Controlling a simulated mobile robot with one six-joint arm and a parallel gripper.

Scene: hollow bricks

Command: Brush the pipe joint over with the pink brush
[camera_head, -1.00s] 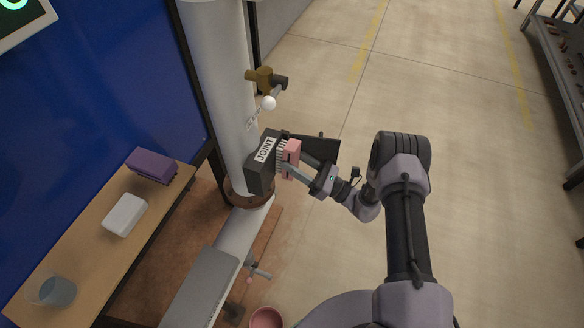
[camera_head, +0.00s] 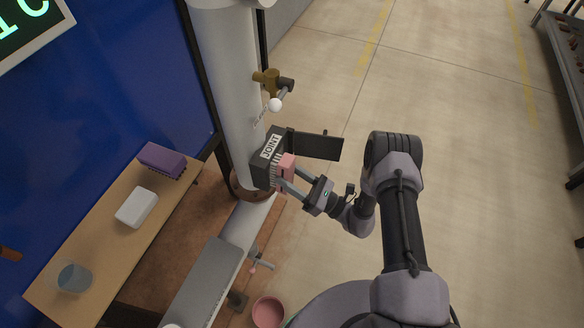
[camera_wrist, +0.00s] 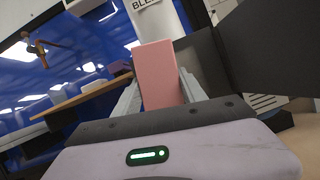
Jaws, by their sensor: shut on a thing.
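The pipe joint (camera_head: 262,169) is a dark box marked JOINT around the lower part of an upright grey pipe (camera_head: 231,78). The pink brush (camera_head: 287,162) is at the joint's right side, its pale bristles turned toward the joint's face. They appear to meet it, but I cannot tell contact for certain. My gripper (camera_head: 291,179) is shut on the brush's pink block. In the wrist view the block (camera_wrist: 158,75) stands between the two fingers, and it hides most of what lies beyond; the bristles do not show there.
A dark flat plate (camera_head: 318,146) sticks out right of the joint. A brass valve (camera_head: 268,80) with a white ball is above. A wooden bench (camera_head: 100,237) at left holds a purple block (camera_head: 162,159), a white block (camera_head: 137,207) and a cup (camera_head: 74,279). A pink bowl (camera_head: 268,312) is below.

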